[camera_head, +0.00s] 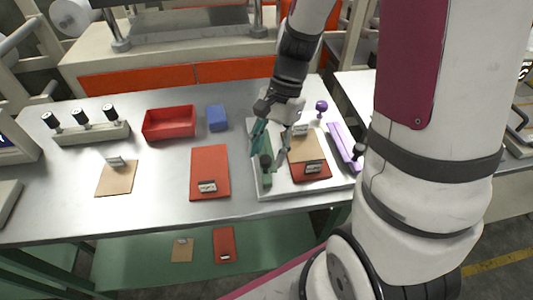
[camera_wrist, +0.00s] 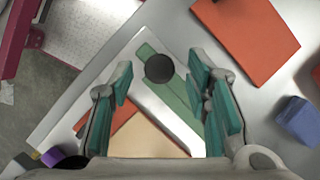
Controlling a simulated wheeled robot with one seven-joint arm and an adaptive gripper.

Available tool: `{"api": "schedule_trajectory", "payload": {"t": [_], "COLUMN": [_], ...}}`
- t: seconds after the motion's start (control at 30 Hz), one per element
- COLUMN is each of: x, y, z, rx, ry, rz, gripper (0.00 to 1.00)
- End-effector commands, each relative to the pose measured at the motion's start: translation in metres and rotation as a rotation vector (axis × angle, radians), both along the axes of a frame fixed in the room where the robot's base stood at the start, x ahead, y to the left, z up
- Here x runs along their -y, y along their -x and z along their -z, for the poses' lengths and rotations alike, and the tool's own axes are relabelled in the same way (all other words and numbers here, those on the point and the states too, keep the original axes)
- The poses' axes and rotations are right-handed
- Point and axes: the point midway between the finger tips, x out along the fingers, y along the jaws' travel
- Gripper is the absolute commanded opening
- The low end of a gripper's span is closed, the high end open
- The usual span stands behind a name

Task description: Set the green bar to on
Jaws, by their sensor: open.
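The green bar (camera_head: 267,177) lies along the left side of the white tray (camera_head: 308,189) on the table. A black round knob (camera_head: 266,162) stands on it. In the wrist view the green bar (camera_wrist: 186,103) runs diagonally and the knob (camera_wrist: 159,68) shows between my fingertips. My gripper (camera_head: 270,152) points down over the bar with its teal-padded fingers apart; it also shows in the wrist view (camera_wrist: 160,74). It is open, with one finger on either side of the knob. I cannot tell whether the fingers touch anything. No readable on or off mark shows.
A purple knob (camera_head: 321,106) stands behind. To the left are an orange-red pad (camera_head: 209,170), a blue block (camera_head: 216,118) and a red bin (camera_head: 168,122).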

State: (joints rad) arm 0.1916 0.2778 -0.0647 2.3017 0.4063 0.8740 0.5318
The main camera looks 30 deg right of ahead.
Motion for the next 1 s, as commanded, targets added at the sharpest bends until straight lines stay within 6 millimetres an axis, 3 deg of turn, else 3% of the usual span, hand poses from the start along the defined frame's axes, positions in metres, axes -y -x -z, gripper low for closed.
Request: {"api": "schedule_trajectory", "payload": {"t": [0.13,0.43,0.47,0.6,0.67,0.87,1.0], "x": [-0.004,-0.004,-0.004,-0.004,-0.004,0.0,0.024], "y": [0.002,0.002,0.002,0.002,0.002,0.004,0.011], "z": [0.01,0.011,0.011,0.011,0.011,0.011,0.011], "rx": [-0.001,0.0,0.0,0.0,0.0,-0.001,-0.001], "ry": [0.0,0.0,0.0,0.0,0.0,0.001,0.002], "rz": [0.0,0.0,0.0,0.0,0.0,0.003,0.006], "gripper": [0.44,0.44,0.42,0.1,0.0,0.0,0.0]}}
